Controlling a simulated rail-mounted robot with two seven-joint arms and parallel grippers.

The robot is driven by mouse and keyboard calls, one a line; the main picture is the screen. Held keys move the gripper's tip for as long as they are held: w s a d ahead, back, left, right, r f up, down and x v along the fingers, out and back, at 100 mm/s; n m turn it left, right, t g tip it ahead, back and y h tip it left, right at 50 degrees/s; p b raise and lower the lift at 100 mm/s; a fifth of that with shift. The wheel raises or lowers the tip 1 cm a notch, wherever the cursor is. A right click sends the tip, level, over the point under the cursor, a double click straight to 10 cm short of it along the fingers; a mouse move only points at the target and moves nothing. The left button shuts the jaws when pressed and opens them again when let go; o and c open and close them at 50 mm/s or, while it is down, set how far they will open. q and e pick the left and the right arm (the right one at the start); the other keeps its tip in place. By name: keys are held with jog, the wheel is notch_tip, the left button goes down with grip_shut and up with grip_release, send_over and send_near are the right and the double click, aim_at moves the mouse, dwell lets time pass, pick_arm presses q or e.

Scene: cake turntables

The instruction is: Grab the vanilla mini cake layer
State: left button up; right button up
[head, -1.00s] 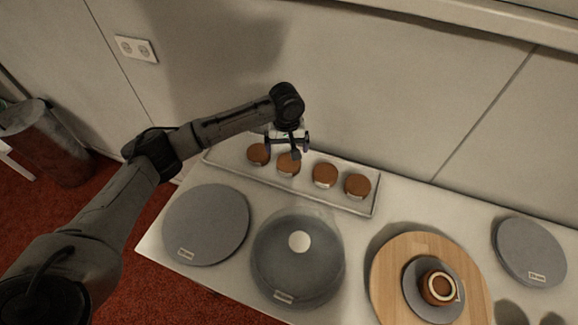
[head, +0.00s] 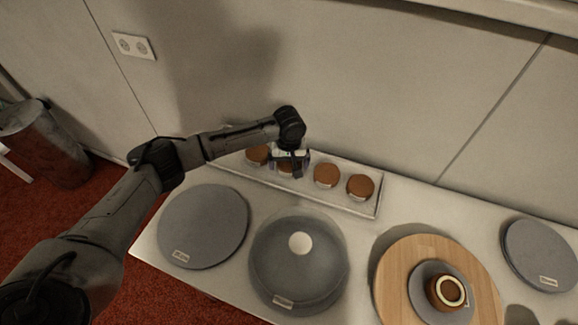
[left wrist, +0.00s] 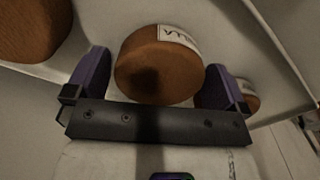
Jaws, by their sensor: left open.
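Several small round brown cake layers with pale labels stand in a row on a long white tray (head: 362,208) by the wall. My left gripper (head: 289,166) is open over the second cake layer from the left (head: 285,170), partly hiding it. In the left wrist view, this cake layer (left wrist: 158,72) sits between the two purple fingers of my left gripper (left wrist: 152,80), with gaps on both sides. Part of its white label (left wrist: 178,36) shows, but I cannot read the flavour. The other cake layers in the row are at the far left (head: 257,155) and to the right (head: 326,175) (head: 360,187). My right gripper is not in view.
Grey turntables stand in front at the left (head: 203,222) and middle (head: 275,270), the latter under a clear dome with a white knob (head: 300,243). A wooden board (head: 400,262) bears a grey plate and a brown cup-like item (head: 446,292). Another grey disc (head: 535,250) lies right.

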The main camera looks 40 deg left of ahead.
pick_arm(q)
jog(key=c, duration=0.7)
jog(key=shift+c, duration=0.2)
jog(key=shift+r, duration=0.15)
